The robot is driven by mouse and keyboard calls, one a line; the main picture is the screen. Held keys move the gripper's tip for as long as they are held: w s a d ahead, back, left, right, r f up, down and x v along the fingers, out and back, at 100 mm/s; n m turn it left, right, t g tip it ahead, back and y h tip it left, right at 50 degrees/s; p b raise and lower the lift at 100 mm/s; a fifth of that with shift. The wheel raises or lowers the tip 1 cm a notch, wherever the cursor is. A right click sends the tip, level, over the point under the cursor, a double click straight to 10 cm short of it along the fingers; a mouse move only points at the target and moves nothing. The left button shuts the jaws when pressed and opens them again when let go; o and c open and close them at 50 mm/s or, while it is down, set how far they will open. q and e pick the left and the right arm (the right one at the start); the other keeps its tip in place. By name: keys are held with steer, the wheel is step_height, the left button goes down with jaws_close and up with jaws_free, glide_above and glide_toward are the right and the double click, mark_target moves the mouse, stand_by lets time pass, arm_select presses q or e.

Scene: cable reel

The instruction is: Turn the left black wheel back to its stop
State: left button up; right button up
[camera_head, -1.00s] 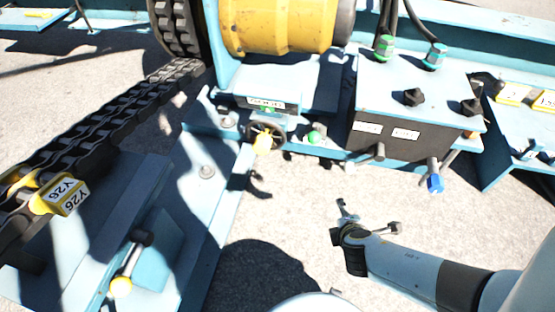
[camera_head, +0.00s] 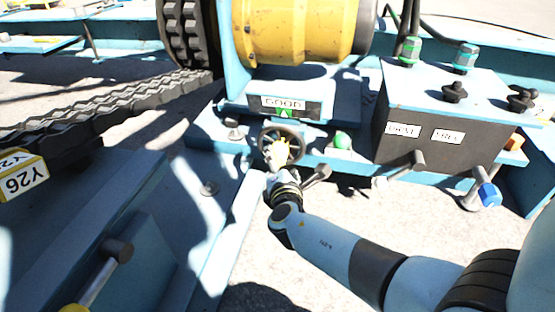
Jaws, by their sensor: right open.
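My right gripper (camera_head: 279,172) is open just below the handwheel, close to the yellow handle. It overlaps the wheel's lower edge, so I cannot tell whether it touches. My left gripper is not in view.
A yellow drum (camera_head: 295,30) stands behind. A green knob (camera_head: 342,140) is just right of the handwheel. Grey levers (camera_head: 405,168) and a blue-tipped lever (camera_head: 490,194) stick out in front of the box (camera_head: 430,110). A dark chain (camera_head: 100,105) runs at left.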

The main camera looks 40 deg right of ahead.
mark_target(279, 160)
steer(key=b+x, duration=0.1)
steer(key=x, duration=0.3)
steer(key=shift+w+f, duration=0.1)
steer(key=shift+f, duration=0.1)
steer(key=shift+w+d, duration=0.35)
steer(key=shift+w, duration=0.05)
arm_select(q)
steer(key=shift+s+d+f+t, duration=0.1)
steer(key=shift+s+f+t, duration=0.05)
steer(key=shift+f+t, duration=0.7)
arm_select(e)
jaws_close()
